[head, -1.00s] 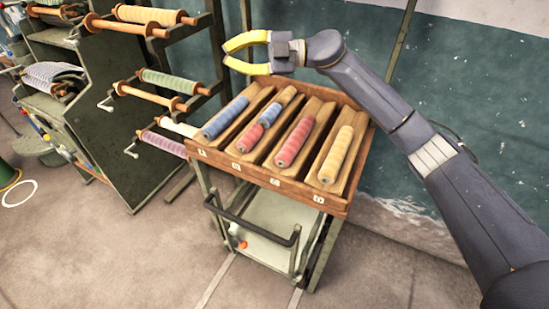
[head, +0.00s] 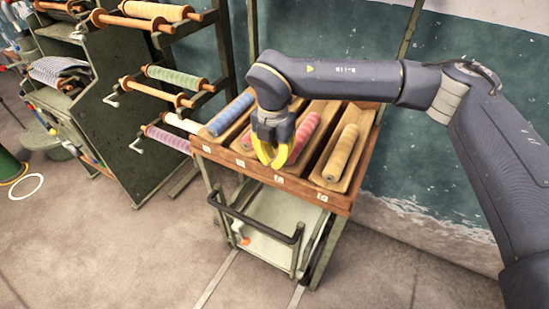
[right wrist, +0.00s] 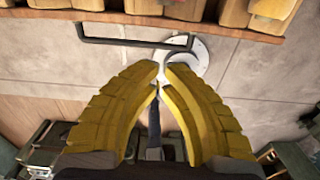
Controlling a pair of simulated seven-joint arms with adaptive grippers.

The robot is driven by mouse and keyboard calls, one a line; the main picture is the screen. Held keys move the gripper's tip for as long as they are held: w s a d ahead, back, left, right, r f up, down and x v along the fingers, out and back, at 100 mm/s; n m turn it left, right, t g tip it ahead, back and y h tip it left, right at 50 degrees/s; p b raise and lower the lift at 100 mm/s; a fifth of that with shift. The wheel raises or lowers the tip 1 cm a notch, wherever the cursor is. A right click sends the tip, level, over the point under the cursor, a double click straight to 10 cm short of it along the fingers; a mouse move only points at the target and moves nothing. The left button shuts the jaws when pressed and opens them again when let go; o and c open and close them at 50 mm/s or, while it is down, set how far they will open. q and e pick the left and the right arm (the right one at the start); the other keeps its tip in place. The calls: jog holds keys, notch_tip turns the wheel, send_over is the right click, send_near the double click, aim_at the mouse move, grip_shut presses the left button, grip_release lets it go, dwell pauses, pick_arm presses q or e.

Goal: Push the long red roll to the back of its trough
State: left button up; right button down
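The long red roll (head: 305,137) lies in trough C of the wooden rack (head: 236,161). Its near end is partly behind my right gripper (head: 274,166). In the head view this gripper points down near the rack's front edge, left of the roll's near end; I cannot tell whether they touch. In the right wrist view the yellow fingers (right wrist: 161,72) are brought together at the tips with nothing visible between them. My left gripper is out of view.
A blue roll (head: 229,113) lies in the left trough and a yellow roll (head: 341,151) in the right one. My arm hides most of trough B. A dark cart handle (head: 255,226) is below the rack's front. A rack of spools (head: 178,78) stands left.

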aim_at(280, 173)
jog(key=f, duration=0.2)
jog(key=w+f, duration=0.1)
jog(key=f, duration=0.2)
jog(key=w+d+f, duration=0.1)
jog(key=f, duration=0.2)
jog(key=shift+w+f, duration=0.1)
jog(key=shift+w+d, duration=0.35)
jog(key=shift+w, duration=0.35)
